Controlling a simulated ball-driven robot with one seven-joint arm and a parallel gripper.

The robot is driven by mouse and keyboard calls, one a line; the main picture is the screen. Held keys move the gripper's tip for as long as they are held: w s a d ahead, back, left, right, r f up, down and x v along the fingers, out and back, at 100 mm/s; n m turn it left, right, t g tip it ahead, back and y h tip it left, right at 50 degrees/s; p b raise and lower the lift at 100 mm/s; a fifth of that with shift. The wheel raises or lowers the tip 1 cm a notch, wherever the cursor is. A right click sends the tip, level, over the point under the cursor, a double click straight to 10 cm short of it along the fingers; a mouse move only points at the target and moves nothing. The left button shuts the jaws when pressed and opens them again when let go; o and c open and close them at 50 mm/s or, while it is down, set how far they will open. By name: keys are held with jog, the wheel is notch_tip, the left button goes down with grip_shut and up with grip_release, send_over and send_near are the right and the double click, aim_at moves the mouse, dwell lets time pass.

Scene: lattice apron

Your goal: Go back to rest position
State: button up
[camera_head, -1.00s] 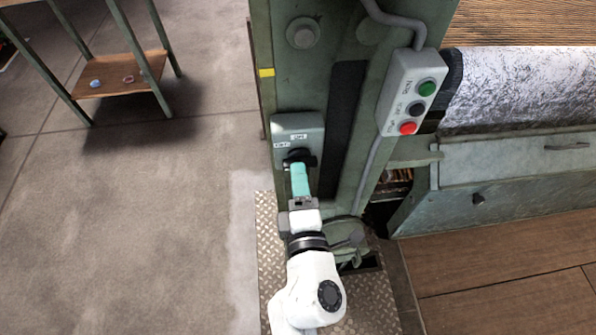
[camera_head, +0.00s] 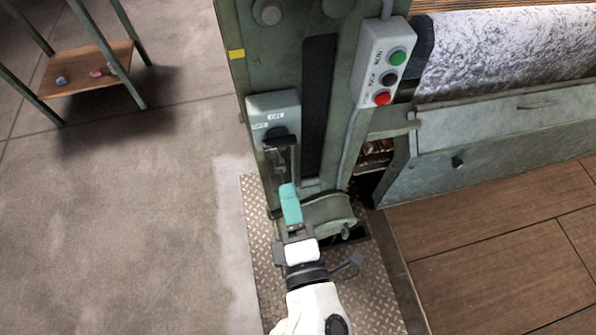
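My gripper (camera_head: 288,192) is at lower centre, at the end of my white arm, in front of the green machine post. A teal piece shows at its tip. I cannot tell whether this is a finger or something held, nor whether the fingers are open or shut. The grey switch box (camera_head: 272,112) on the post is above the gripper, with ON and OFF labels. Its dark knob (camera_head: 280,138) is in view, with a dark or see-through part (camera_head: 283,160) below it. A small gap shows between this part and the teal tip.
A grey button box (camera_head: 384,70) with green, dark and red buttons is on the green post (camera_head: 255,60). A roller (camera_head: 500,50) and wooden deck (camera_head: 490,250) are at right. A shelf stand (camera_head: 85,75) is at upper left. The concrete floor at left is clear.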

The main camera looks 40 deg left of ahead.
jog(key=w+d+f+m+h+p, duration=0.1)
jog(key=w+d+f+m+h, duration=0.15)
jog(key=d+m+h, duration=0.4)
jog(key=w+d+f+m+t+h, duration=0.1)
jog(key=w+d+m, duration=0.25)
jog(key=d, duration=0.55)
jog(key=w+d+f+m+h+p, duration=0.1)
jog(key=w+d+m+h, duration=0.3)
jog(key=d, duration=0.4)
jog(key=s+d+f+m+g+h, duration=0.25)
jog(key=s+d+m+g, duration=0.2)
jog(key=d, duration=0.35)
jog(key=s+d+f+m+g+h, duration=0.1)
jog(key=s+d+f+m+g, duration=0.2)
jog(key=s+d+m, duration=0.4)
jog(key=s+d+m+g+y+p, duration=0.1)
jog(key=s+d+m+g, duration=0.2)
jog(key=s, duration=0.5)
jog(key=shift+d+f+g, duration=0.35)
jog(key=shift+d+g, duration=0.2)
